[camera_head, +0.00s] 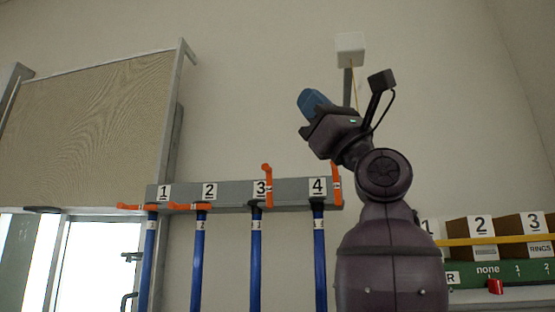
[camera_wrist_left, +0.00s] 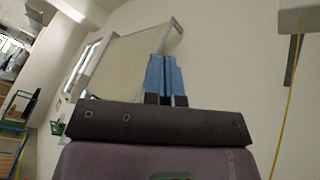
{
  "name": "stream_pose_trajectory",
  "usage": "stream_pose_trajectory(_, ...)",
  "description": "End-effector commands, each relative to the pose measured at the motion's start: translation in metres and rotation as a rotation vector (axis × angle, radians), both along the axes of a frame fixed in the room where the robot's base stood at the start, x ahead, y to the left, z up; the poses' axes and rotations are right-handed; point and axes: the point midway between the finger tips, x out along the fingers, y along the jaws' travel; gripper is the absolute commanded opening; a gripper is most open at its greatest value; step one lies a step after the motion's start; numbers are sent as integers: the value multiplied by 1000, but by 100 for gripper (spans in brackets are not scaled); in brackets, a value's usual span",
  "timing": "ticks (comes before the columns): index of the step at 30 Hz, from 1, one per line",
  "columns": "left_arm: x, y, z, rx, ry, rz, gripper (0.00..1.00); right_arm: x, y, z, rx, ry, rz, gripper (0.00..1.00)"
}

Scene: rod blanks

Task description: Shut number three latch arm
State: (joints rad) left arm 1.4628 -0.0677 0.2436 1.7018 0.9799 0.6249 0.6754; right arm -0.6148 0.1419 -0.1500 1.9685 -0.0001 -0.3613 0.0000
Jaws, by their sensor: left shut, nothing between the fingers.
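A grey rack bar (camera_head: 228,194) on the wall carries number plates 1 to 4, with an orange latch arm and a blue rod at each. The number three latch arm (camera_head: 268,184) stands upright beside its plate (camera_head: 261,188). The number three blue rod (camera_head: 256,258) hangs below it. My left gripper (camera_head: 312,101) is shut and empty, raised above and right of the number three latch arm, clear of the rack. Its blue fingers (camera_wrist_left: 166,76) are together in the left wrist view. My right gripper is not in view.
A white box (camera_head: 350,48) with a hanging cord is above my gripper. Numbered boxes (camera_head: 470,230) stand on a shelf at right. A framed panel (camera_head: 90,130) is at left.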

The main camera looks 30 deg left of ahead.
Motion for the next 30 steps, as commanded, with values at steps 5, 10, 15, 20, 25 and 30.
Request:
stream_pose_trajectory(5,-20,19,29,-225,-211,-343,0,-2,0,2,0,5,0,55)
stream_pose_trajectory(10,-17,30,35,-464,-396,-656,0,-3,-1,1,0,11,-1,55)
stream_pose_trajectory(15,0,31,28,-721,-561,-914,0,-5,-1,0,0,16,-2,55)
stream_pose_trajectory(20,22,24,9,-972,-706,-1079,0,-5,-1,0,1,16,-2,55)
stream_pose_trajectory(25,38,14,-12,-1176,-841,-1152,0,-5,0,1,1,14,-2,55)
stream_pose_trajectory(30,45,10,-24,-1270,-923,-1167,0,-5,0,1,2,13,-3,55)
